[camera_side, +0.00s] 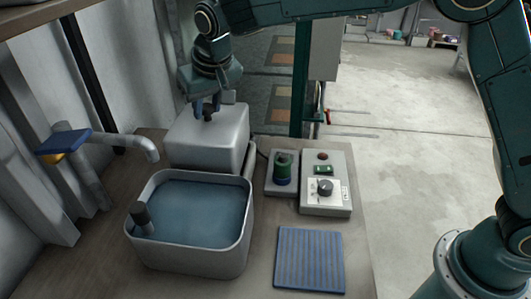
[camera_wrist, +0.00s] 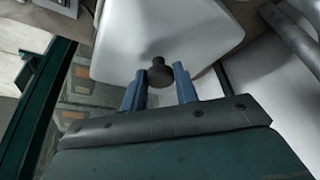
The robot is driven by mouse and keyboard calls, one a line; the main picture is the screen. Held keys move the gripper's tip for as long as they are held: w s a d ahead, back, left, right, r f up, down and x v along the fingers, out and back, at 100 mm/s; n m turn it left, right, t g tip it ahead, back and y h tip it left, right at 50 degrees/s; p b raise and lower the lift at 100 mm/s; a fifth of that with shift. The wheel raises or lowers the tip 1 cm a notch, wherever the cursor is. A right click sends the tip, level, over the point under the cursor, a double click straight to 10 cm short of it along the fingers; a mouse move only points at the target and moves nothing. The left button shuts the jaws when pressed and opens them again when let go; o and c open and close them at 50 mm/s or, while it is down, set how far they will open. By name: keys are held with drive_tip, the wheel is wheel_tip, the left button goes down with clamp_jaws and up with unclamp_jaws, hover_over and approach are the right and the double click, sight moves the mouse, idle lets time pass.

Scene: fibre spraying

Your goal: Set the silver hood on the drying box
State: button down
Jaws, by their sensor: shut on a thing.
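The silver hood (camera_side: 207,139) is a pale, rounded box shape behind the water basin in the side view. Its top fills the upper middle of the wrist view (camera_wrist: 150,35). My gripper (camera_side: 208,108) is above it, shut on the dark knob on its top; in the wrist view the knob (camera_wrist: 160,72) sits between the blue fingertips. The drying box is mostly hidden under the hood; a pale rim (camera_side: 249,165) shows at the hood's right side. The hood looks about level. I cannot tell whether it rests fully on the box.
A basin (camera_side: 243,250) of blue water stands directly in front, with a dark cylinder (camera_side: 141,216) at its left. A tap (camera_side: 140,145) reaches in from the left.

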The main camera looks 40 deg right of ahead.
drive_tip(key=shift+f, duration=0.5)
drive_tip(key=c, duration=1)
unclamp_jaws()
drive_tip(key=v, duration=1.4)
drive_tip(key=s+d+r, duration=0.3)
drive_tip(key=s+d, duration=0.3)
drive_tip(key=d, duration=0.5)
drive_tip(key=s+d+f, duration=0.3)
drive_tip(key=s+d, duration=0.1)
drive_tip(key=s, duration=0.4)
drive_tip(key=s+d+f, duration=0.3)
drive_tip(key=s+d, duration=0.2)
drive_tip(key=s, duration=0.3)
drive_tip(key=s+d+f+t, duration=0.1)
drive_tip(key=s+d+f, duration=0.2)
drive_tip(key=s, duration=0.6)
drive_tip(key=shift+d+f, duration=0.4)
drive_tip(key=shift+d, duration=0.3)
